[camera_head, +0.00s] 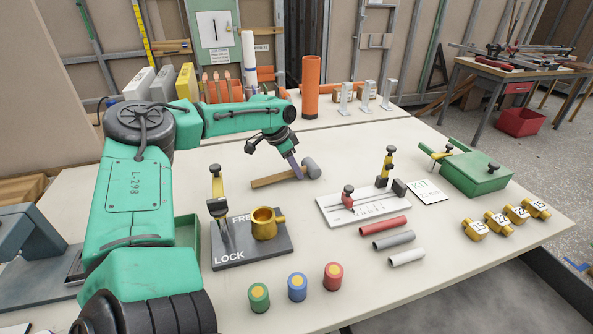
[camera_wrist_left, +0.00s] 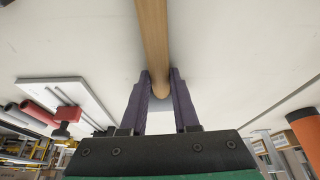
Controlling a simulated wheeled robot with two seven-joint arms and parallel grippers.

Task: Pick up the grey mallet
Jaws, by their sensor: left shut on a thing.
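The grey mallet lies toward the back middle of the white table, with a wooden handle and a grey head (camera_head: 311,168). In the head view the handle (camera_head: 268,181) points left and the head is at the right. My left gripper (camera_head: 298,174) reaches down to it and is shut on the handle near the head. In the left wrist view the wooden handle (camera_wrist_left: 153,35) runs between the two purple fingers (camera_wrist_left: 160,88), and part of the grey head shows between them. Whether the mallet touches the table is hard to tell. My right gripper is not in view.
A white slotted board (camera_head: 362,204) with a red knob stands right of the mallet. A grey LOCK plate (camera_head: 281,246) with a brass cup (camera_head: 264,223) is in front. An orange tube (camera_head: 311,86) stands behind. A green box (camera_head: 476,172) is at the right.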

